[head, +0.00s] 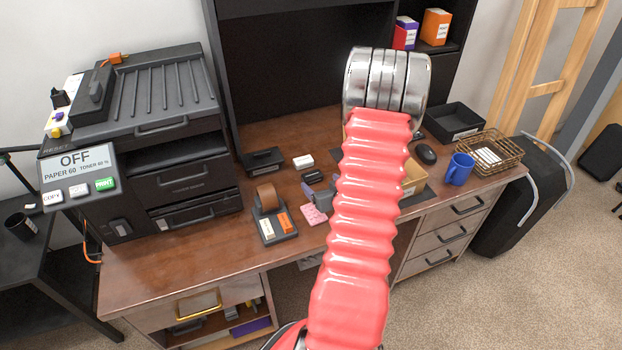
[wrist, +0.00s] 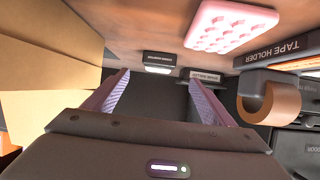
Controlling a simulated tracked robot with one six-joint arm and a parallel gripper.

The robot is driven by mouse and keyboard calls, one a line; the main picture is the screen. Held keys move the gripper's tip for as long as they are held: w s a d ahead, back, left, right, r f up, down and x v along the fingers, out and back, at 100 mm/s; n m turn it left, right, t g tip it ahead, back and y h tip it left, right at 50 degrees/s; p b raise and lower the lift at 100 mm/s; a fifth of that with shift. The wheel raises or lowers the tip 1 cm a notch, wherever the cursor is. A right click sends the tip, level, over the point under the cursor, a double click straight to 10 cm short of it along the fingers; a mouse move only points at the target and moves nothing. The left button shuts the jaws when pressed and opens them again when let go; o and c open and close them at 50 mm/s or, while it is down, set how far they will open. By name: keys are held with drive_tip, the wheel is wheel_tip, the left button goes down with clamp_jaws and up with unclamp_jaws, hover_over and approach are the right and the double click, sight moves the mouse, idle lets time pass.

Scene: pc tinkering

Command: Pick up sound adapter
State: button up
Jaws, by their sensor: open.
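My gripper (wrist: 155,90) is open, its two purple-grey fingers apart with nothing clearly held between them. In the wrist view, two small dark labelled devices lie just beyond the fingertips: one (wrist: 159,60) ahead of the gap and one (wrist: 205,76) near the right finger. Their labels are too small to read, so I cannot tell which is the sound adapter. In the head view, small dark devices (head: 313,177) lie on the brown desk (head: 200,255), left of my red arm.
A pink bumpy pad (wrist: 232,25) and a tape holder (wrist: 285,90) are to the right in the wrist view; a tan cardboard box (wrist: 45,75) is close on the left. A printer (head: 165,130), blue mug (head: 458,168) and wire basket (head: 490,150) also stand around.

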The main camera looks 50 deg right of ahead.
sight(312, 175)
drive_tip(key=shift+x, duration=2.55)
drive_tip(key=shift+x, duration=2.6)
drive_tip(key=shift+c, duration=0.4)
drive_tip(key=c, duration=1.1)
drive_tip(key=shift+r, duration=0.1)
drive_tip(key=shift+r, duration=4.95)
